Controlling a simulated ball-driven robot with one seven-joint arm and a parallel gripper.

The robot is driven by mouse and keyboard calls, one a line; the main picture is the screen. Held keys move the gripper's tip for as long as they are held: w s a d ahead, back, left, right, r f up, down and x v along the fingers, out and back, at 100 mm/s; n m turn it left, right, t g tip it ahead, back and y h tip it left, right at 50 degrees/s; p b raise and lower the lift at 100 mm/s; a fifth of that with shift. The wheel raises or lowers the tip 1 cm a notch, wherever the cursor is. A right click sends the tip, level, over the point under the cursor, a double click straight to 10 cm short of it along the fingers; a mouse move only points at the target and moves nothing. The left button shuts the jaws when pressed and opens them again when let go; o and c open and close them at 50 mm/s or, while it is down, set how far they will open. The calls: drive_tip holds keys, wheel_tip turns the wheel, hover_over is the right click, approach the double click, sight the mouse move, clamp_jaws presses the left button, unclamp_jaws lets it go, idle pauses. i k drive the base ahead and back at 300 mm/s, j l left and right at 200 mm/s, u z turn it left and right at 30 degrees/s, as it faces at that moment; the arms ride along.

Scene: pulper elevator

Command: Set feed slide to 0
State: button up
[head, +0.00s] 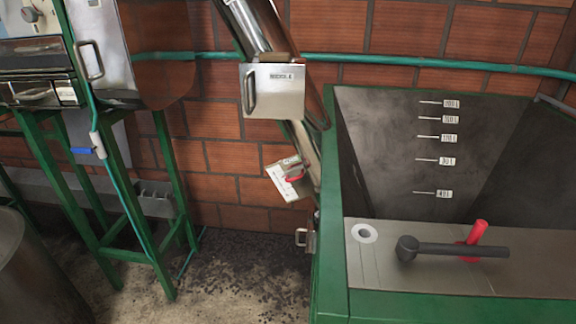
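No part labelled as the feed slide can be read. A small pale plate with scale-like marks (284,184) and a red piece (295,178) sits low on the slanted metal tube; it may be the feed slide. Its setting is too small to read. A steel cover with a handle and a small label (275,92) is higher on the tube. A black lever (450,250) and a red handle (475,235) lie over the grey plate at the front of the green hopper. My gripper is not in view.
The green-edged hopper (440,305) with level marks fills the right side. A machine on a green stand (65,195) with a blue-handled valve (82,151) is at left. A metal drum (35,275) stands lower left. Dark-speckled floor (225,280) lies between them.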

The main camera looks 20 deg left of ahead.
sight(300, 170)
drive_tip(key=u, duration=0.7)
drive_tip(key=j, duration=0.25)
drive_tip(key=i+z, duration=0.05)
